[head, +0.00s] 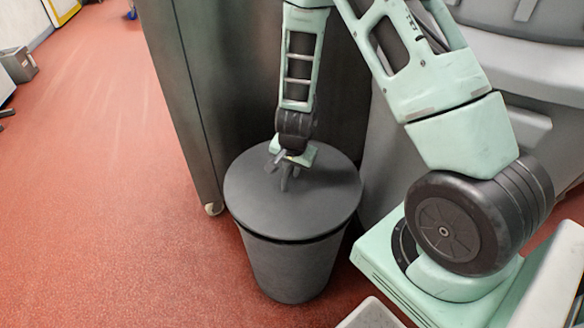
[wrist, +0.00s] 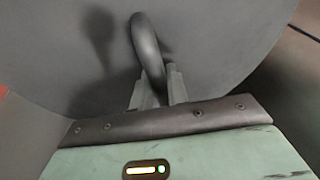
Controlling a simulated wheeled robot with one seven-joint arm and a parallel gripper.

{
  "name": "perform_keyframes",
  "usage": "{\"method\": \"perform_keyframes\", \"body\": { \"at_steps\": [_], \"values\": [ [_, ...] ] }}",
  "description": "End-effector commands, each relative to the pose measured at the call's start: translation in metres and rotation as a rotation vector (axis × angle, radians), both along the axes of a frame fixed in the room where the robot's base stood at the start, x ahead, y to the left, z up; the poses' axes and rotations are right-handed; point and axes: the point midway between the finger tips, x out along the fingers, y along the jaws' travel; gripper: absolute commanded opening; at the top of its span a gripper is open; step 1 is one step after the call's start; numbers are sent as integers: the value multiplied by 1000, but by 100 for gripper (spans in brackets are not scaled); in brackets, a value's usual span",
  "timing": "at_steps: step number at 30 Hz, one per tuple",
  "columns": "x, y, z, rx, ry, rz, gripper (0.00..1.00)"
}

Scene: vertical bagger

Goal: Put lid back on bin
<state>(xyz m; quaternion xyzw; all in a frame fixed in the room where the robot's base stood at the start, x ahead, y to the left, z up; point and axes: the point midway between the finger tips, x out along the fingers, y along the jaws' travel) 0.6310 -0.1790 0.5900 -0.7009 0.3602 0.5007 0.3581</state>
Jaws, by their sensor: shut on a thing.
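The round dark grey lid (head: 290,205) lies across the top of the grey bin (head: 290,268) in the head view. A thin dark gap shows between the lid's front edge and the bin's rim, so I cannot tell whether it is fully seated. My gripper (head: 287,180) is above the middle of the lid. In the wrist view my gripper (wrist: 157,90) is shut on the lid's curved handle (wrist: 147,50), with the lid's flat top (wrist: 75,60) filling most of the view. The far side of the bin's rim is hidden under the lid.
A tall dark metal cabinet (head: 182,95) on a caster stands right behind the bin. A grey machine body (head: 378,150) is close on the right. Open red floor (head: 110,190) lies to the left. A pale box edge (head: 370,315) shows at the bottom.

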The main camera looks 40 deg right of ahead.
Motion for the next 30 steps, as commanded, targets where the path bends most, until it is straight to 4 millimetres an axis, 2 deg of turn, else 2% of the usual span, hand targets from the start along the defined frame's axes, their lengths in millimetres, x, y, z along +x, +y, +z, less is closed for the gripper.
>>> {"method": "perform_keyframes", "body": {
  "at_steps": [30],
  "values": [
    [1,0,-4,0,-1,0,0]
  ]
}}
